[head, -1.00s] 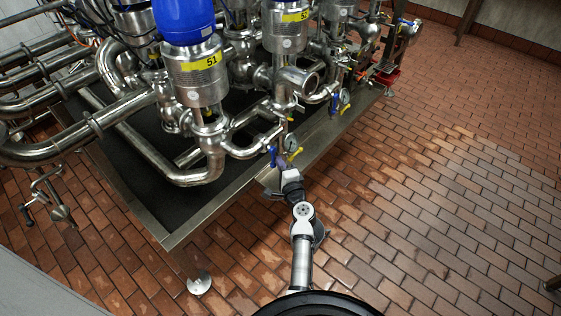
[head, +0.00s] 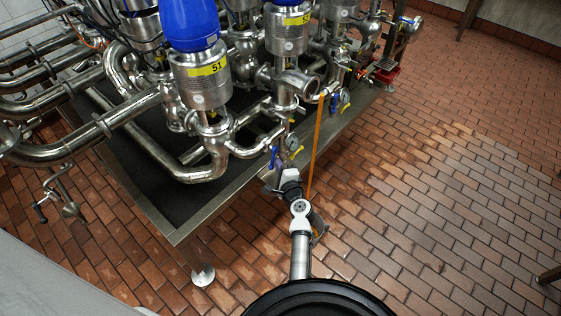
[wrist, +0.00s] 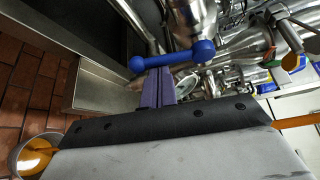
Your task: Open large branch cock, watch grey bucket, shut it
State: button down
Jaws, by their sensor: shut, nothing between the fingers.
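An orange stream (head: 316,145) runs from a pipe outlet at the front of the valve rack down behind my arm. In the wrist view the grey bucket (wrist: 17,158) stands on the floor at lower left, with orange liquid inside and the stream falling into it. My arm mostly hides it in the head view. A blue cock handle (wrist: 172,58) lies across the tips of my gripper (wrist: 160,88); it also shows in the head view (head: 274,157). My gripper's purple fingers are shut and empty beside the handle; I cannot tell whether they touch.
A pressure gauge (head: 292,143) sits right of the blue handle. Another blue handle (head: 335,101) is farther along the rack. The steel tray edge (head: 215,205) borders the rack. The tiled floor (head: 440,200) to the right is clear.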

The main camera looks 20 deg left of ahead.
jog(key=shift+s+a+r, duration=0.2)
jog(key=shift+s, duration=0.25)
jog(key=shift+s+a+r, duration=0.15)
jog(key=shift+s+a, duration=0.05)
jog(key=shift+s, duration=0.2)
jog(key=shift+r, duration=0.1)
